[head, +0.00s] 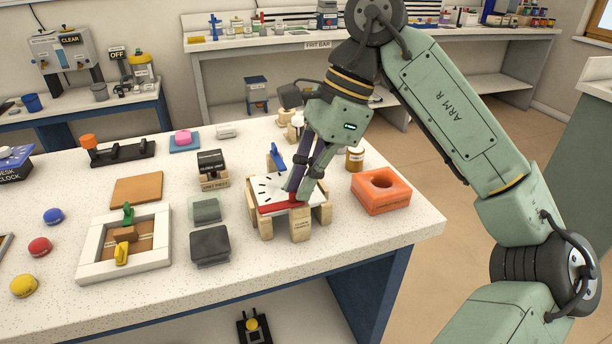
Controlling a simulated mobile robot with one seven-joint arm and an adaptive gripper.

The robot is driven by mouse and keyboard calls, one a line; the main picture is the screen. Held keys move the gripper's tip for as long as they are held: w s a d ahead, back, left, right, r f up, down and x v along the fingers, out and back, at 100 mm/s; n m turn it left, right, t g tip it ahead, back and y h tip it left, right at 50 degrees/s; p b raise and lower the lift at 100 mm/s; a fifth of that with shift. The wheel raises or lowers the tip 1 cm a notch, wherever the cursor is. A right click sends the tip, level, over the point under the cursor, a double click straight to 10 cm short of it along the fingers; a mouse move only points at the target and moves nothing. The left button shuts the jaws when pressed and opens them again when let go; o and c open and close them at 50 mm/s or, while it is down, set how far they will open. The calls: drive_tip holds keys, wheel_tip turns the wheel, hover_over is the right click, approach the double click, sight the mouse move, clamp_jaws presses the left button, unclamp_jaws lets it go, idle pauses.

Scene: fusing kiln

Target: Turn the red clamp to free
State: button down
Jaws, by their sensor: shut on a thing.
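The red clamp (273,208) shows as a red bar along the front edge of a white plate with black marks (266,190). The plate rests on several wooden blocks (301,225) near the table's right end. My gripper (298,194) points down at the plate's front right, its fingers shut on the red clamp. The fingers hide part of the clamp, so its exact setting cannot be read. A blue clamp (276,158) stands at the plate's back edge.
An orange block with a round hole (382,190) sits close on the right, with an amber jar (354,160) behind it. Dark and grey-green pads (210,245) lie on the left. A white-framed tray (88,262) is farther left. The table's front right is clear.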

idle(0.5)
drive_tip(key=c, duration=1.8)
unclamp_jaws()
drive_tip(key=shift+r, duration=0.1)
drive_tip(key=v, duration=1.1)
drive_tip(key=shift+w+d+r, duration=0.1)
drive_tip(key=shift+r, duration=0.3)
